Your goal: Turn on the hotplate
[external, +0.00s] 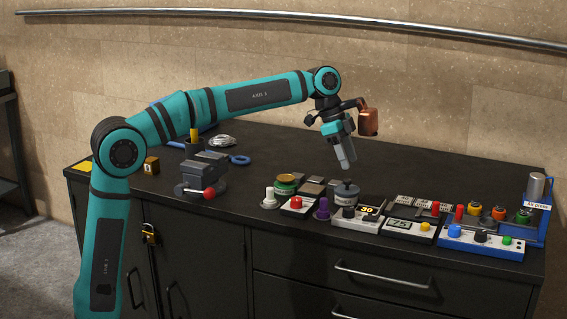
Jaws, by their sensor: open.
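My gripper (347,168) hangs from my teal arm above the black bench top, pointing down. It is open, with nothing between its fingers. It is above and a little behind a dark grey round pot (346,193) and apart from it. Below are several small devices. I cannot tell for sure which is the hotplate.
A blue-edged panel (482,242) with several knobs and a blue rack with a metal cylinder (534,190) stand at the right. A purple knob (323,209) and a green-banded jar (286,184) stand nearby. The back middle is clear.

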